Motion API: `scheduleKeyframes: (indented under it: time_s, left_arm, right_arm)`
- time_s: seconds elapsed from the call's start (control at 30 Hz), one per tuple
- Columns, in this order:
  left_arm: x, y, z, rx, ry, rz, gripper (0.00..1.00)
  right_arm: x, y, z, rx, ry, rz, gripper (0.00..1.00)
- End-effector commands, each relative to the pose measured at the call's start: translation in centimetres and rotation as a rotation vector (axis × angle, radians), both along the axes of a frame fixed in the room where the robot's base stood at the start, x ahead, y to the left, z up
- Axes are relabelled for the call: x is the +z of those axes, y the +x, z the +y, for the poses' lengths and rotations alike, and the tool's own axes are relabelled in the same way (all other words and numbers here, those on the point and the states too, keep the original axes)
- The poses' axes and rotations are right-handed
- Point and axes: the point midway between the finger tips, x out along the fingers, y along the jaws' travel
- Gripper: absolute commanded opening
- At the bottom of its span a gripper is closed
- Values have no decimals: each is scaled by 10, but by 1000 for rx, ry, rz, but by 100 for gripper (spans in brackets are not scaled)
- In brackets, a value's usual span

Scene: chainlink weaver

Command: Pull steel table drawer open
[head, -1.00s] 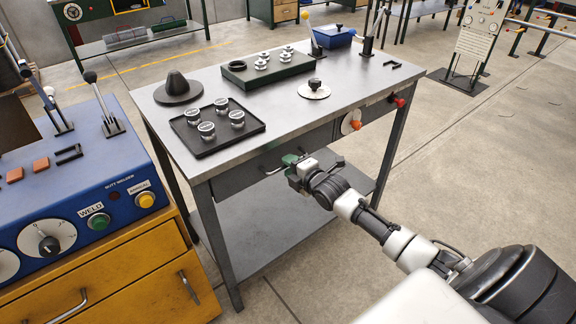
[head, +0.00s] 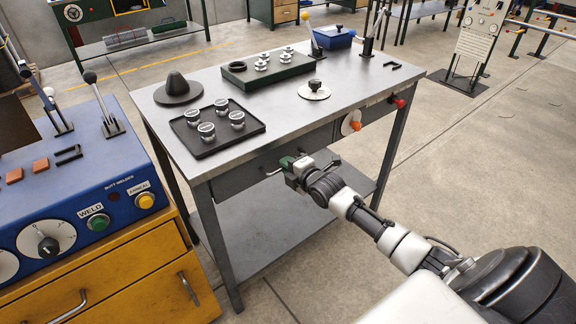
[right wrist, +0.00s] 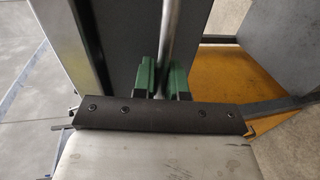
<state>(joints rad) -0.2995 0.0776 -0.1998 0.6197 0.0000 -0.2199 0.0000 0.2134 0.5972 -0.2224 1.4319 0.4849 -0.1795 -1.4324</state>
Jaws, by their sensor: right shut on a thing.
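The steel table (head: 300,110) stands in the middle of the head view, with a grey drawer (head: 240,176) under its top at the near side. The drawer's thin metal handle (head: 272,172) is partly hidden by my right gripper (head: 287,162). In the right wrist view, the handle (right wrist: 168,35) runs as a bar between the green fingers of the right gripper (right wrist: 172,82), which are shut on it. The dark drawer front (right wrist: 125,45) lies beside the bar. The drawer looks about flush with the table; a small gap cannot be told. My left gripper is not in view.
A blue welding panel (head: 95,175) on a yellow cabinet (head: 150,275) stands close at the left. A black tray (head: 217,127) with several knobs sits on the table. A lower shelf (head: 260,230) lies below the drawer. Floor is open at the right.

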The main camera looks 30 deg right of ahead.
Motion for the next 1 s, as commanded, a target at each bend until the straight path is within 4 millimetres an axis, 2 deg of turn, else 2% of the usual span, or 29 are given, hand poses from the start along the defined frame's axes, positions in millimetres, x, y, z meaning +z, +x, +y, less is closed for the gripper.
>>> scheduleKeyframes:
  time_s: [0.17,0.37,0.7,1.0]
  left_arm:
    - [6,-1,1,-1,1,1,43]
    - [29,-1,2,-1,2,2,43]
    - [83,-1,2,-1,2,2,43]
    - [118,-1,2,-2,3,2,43]
  right_arm:
    - [1,-7,0,0,-2,3,0]
    - [3,-36,-2,1,-1,10,0]
    - [4,-126,-9,1,1,11,0]
    - [3,-209,-16,-2,2,10,0]
